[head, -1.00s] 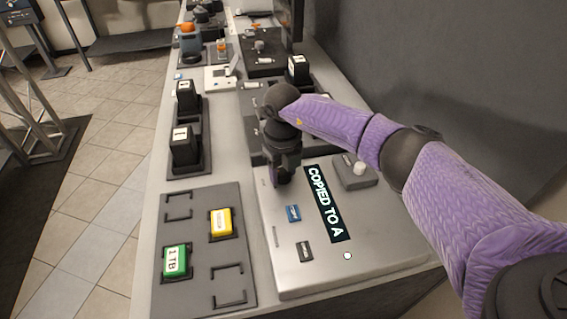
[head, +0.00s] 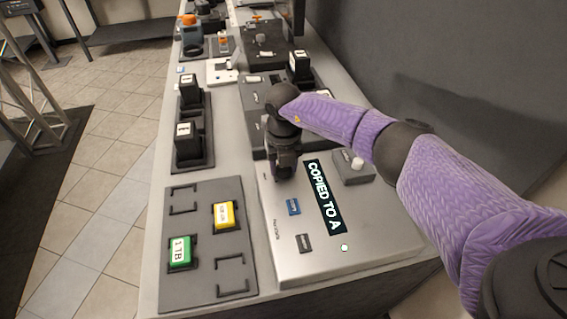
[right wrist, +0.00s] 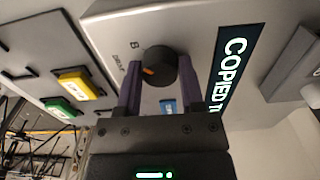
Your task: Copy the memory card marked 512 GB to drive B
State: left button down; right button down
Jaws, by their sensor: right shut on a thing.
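The copier (head: 330,262) is a pale metal box whose dark display (head: 324,197) reads "COPIED TO A". My right gripper (head: 284,172) is over its far left part. In the right wrist view, my right gripper's fingers are shut on a round black knob (right wrist: 160,66) with an orange mark, beside the letters "B" and "DRIVE". The gripper hides the knob in the head view. A yellow card (head: 224,215), its label too small to read, and a green card (head: 180,252) marked 1 TB sit in the dark tray (head: 212,268). My left gripper is not in view.
A blue button (head: 293,207) and a dark button (head: 304,243) are on the copier's top. A grey box with a pale knob (head: 357,164) sits at its far right. Black units with white labels (head: 187,142) stand beyond the tray. Two tray places are empty.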

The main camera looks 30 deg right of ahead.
jog(key=shift+c, duration=1)
grip_release()
jog(key=shift+r, duration=0.1)
notch_tip(320, 180, up, 10)
jog(key=p, duration=0.2)
